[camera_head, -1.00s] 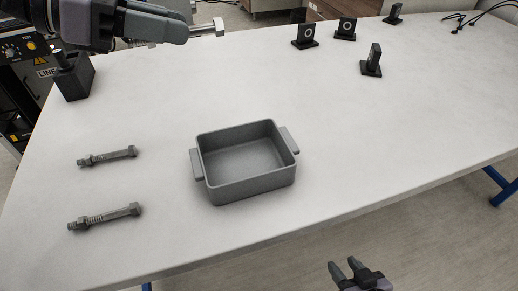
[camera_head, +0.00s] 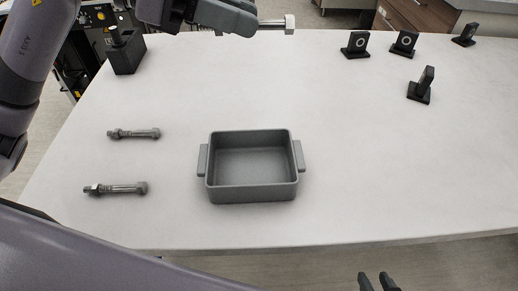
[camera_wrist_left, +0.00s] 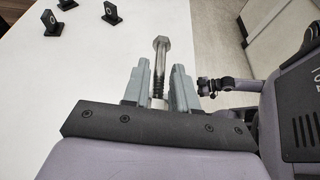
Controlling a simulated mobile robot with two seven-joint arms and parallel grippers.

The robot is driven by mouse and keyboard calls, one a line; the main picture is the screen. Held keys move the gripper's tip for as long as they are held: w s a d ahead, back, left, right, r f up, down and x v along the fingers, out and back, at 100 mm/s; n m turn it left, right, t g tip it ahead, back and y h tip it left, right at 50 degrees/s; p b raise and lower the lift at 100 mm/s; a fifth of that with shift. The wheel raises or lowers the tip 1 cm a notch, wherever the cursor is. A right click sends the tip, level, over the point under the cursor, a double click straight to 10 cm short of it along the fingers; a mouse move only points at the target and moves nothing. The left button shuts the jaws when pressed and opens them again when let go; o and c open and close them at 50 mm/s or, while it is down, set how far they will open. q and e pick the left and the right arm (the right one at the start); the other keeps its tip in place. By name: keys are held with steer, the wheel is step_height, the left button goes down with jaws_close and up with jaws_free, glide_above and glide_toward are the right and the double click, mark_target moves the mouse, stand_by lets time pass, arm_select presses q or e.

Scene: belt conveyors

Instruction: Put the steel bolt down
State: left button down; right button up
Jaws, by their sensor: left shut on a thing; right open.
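My left gripper (camera_head: 240,20) is shut on a steel bolt (camera_head: 277,24), held over the far part of the white table. The bolt's head end sticks out to the right of the fingers. In the left wrist view the bolt (camera_wrist_left: 160,62) stands between the two fingers, hex head outward, its lower part hidden by the gripper. Two more bolts lie on the table at the left, one further back (camera_head: 134,133) and one nearer (camera_head: 115,188). My right gripper (camera_head: 378,283) is open and empty at the bottom edge, in front of the table.
An empty grey bin (camera_head: 252,195) with two side handles stands mid-table. Several small black stands, one of them here (camera_head: 355,44), are at the back right. A black block (camera_head: 124,52) is at the back left. The table (camera_head: 370,170) right of the bin is clear.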

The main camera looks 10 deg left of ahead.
arm_select(q)
steer(key=shift+f+b, duration=0.5)
steer(key=shift+f, duration=9.45)
arm_select(e)
steer(key=shift+a+f, duration=0.2)
steer(key=shift+f, duration=0.1)
arm_select(q)
steer(key=shift+f+b, duration=0.35)
steer(key=shift+b, duration=0.05)
steer(key=shift+f+b, duration=0.25)
steer(key=shift+b, duration=0.1)
arm_select(e)
steer(key=shift+w+f, duration=0.15)
steer(key=shift+f, duration=0.3)
arm_select(q)
steer(key=c, duration=0.9)
jaws_free()
arm_select(e)
steer(key=shift+a+r, duration=0.1)
arm_select(q)
steer(key=shift+r, duration=0.15)
arm_select(e)
steer(key=shift+r, duration=0.1)
